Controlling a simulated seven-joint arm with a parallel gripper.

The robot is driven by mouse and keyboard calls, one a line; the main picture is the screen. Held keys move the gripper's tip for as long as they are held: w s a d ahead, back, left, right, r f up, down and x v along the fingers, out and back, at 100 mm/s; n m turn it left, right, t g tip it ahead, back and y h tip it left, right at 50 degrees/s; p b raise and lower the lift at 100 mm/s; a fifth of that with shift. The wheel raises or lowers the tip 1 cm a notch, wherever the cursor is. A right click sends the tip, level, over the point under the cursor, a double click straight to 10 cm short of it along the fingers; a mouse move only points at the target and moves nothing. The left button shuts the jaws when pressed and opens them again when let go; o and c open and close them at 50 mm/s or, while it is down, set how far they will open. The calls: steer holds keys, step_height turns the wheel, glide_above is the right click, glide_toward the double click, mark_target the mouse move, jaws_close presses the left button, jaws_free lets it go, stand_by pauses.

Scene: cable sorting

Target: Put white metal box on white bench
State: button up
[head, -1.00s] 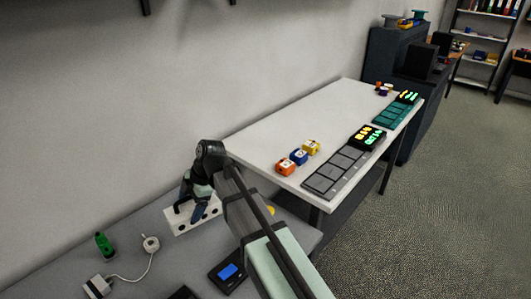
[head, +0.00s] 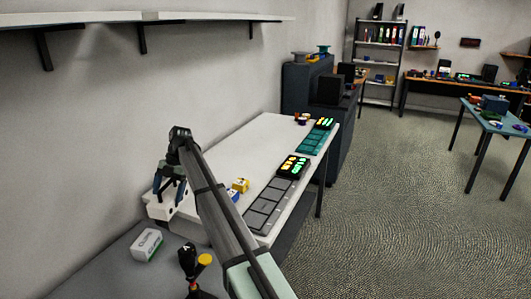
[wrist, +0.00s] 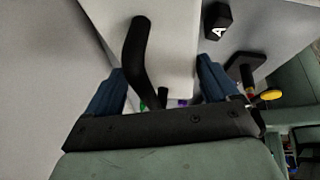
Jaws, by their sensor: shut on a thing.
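The white metal box (head: 160,210) hangs from my gripper (head: 170,188) at the near left corner of the white bench (head: 262,130). Dark holes show on its near face. In the wrist view the box (wrist: 175,40) lies between the blue fingers of my gripper (wrist: 163,92), which is shut on its black handle (wrist: 138,45). In the head view the handle is mostly hidden by the fingers. I cannot tell whether the box touches the bench.
Yellow (head: 241,185) and blue (head: 232,195) blocks stand on the bench beside my arm. A grey tray strip (head: 268,205) lies along its right edge. A white and green box (head: 147,245) and a black device with a yellow knob (head: 204,260) are in front.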

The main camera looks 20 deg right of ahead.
steer(key=w+d+r+n, duration=0.2)
steer(key=w+d+r, duration=0.1)
steer(key=w+d, duration=0.65)
steer(key=shift+g, duration=0.3)
steer(key=shift+s+d+f, duration=0.15)
steer(key=shift+s+f, duration=0.05)
steer(key=shift+f, duration=1.7)
steer(key=shift+s+d+f, duration=0.1)
steer(key=shift+s+f, duration=0.05)
steer(key=shift+f, duration=1.75)
steer(key=o, duration=1.4)
steer(key=shift+f, duration=0.15)
steer(key=v, duration=0.7)
steer(key=shift+r, duration=0.4)
steer(key=shift+w, duration=0.1)
